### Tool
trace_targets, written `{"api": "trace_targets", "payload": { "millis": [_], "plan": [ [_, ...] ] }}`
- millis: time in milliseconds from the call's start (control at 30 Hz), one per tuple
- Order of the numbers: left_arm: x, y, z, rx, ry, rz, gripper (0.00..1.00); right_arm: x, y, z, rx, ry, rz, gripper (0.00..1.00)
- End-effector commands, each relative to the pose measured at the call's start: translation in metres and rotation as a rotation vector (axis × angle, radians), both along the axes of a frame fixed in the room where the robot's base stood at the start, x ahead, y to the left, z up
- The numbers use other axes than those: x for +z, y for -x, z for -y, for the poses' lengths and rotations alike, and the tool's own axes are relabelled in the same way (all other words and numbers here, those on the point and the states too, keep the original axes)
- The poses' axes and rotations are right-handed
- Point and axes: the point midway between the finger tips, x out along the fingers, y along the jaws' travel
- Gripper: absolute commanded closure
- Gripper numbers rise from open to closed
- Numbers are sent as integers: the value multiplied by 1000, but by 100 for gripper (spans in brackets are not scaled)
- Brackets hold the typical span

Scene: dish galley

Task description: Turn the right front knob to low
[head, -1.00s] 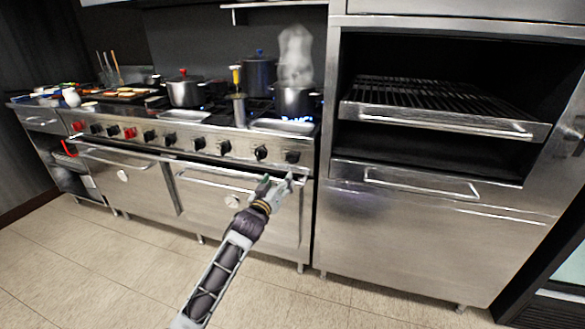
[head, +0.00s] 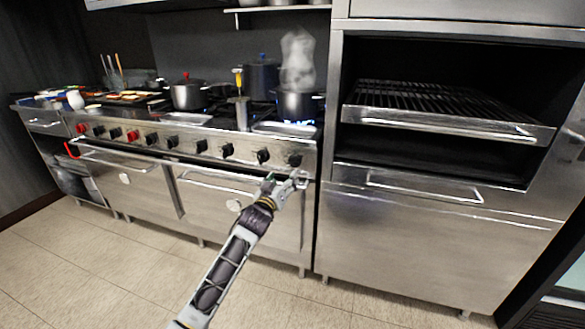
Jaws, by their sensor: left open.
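The stove front carries a row of black and red knobs. The rightmost black knob (head: 295,160) is at the right end of the panel, below a steaming pot (head: 297,104) with blue flame under it. Another black knob (head: 263,156) is just to its left. My left gripper (head: 287,177) is open and empty, just below the rightmost knob and in front of the oven's top edge. I cannot tell whether it touches the panel. The knob's exact pointer setting is too small to read. My right gripper is not in view.
An oven door handle (head: 215,184) runs across the front just left of my gripper. A steel broiler cabinet with a grill rack (head: 440,103) stands close on the right. Pots, including a red-knobbed one (head: 188,95), sit on the stove. The floor in front is clear.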

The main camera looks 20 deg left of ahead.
Motion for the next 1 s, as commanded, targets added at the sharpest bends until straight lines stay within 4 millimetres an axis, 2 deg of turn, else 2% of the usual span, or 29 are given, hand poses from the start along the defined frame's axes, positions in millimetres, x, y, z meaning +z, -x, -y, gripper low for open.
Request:
{"api": "trace_targets", "payload": {
  "millis": [167,467,1000],
  "plan": [
    [-1,-14,1,-1,0,0,32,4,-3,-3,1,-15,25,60],
    [-1,-36,1,0,1,0,32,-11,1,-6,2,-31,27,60],
    [-1,-75,3,0,1,0,32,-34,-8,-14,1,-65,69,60]
  ]
}}
